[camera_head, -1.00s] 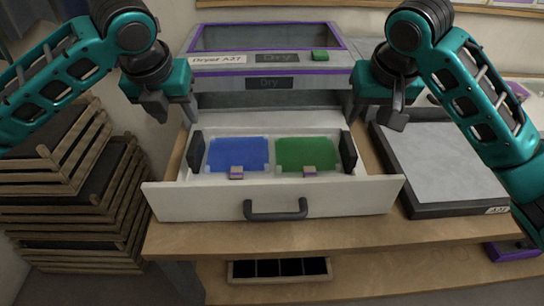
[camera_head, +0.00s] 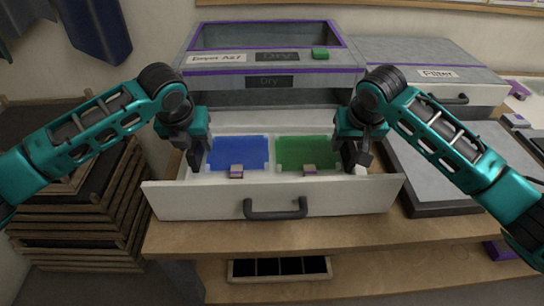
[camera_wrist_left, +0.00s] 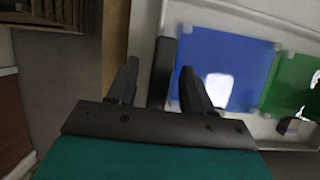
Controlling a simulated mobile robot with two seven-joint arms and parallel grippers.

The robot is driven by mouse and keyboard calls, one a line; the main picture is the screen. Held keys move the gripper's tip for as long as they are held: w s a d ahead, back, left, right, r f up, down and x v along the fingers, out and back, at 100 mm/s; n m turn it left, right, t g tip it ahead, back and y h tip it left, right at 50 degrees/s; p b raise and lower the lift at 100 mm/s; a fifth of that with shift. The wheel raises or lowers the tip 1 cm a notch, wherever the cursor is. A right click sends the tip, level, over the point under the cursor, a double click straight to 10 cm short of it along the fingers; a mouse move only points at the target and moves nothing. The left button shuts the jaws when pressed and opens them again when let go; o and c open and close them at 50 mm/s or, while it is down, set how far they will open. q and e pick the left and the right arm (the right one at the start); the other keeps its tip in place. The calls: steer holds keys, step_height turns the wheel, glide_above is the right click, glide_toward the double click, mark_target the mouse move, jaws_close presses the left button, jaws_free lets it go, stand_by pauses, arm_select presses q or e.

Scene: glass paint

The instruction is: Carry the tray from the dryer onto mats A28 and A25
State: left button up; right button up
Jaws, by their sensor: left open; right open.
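The dryer (camera_head: 270,62) stands at the back with its white drawer (camera_head: 215,199) pulled out. The tray (camera_head: 272,172) lies in the drawer, bearing a blue panel (camera_head: 238,152) and a green panel (camera_head: 303,152). My left gripper (camera_head: 198,158) is open at the tray's left end; in the left wrist view its fingers (camera_wrist_left: 157,88) stand either side of the black left handle (camera_wrist_left: 160,70). My right gripper (camera_head: 356,158) is open at the tray's right end and hides most of the right handle. No label A28 or A25 is readable.
A dark-edged board with a grey top (camera_head: 430,165) lies on the bench right of the drawer. Behind it is a grey box labelled Filter (camera_head: 430,72). Stacked wooden racks (camera_head: 85,235) stand at left. The drawer handle (camera_head: 275,208) juts out in front.

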arm_select(q)
steer(key=shift+c, duration=0.2)
arm_select(e)
steer(key=shift+c, duration=0.2)
arm_select(q)
jaws_close()
arm_select(e)
jaws_close()
arm_select(q)
steer(key=shift+r, duration=0.1)
arm_select(e)
steer(key=shift+r, duration=0.1)
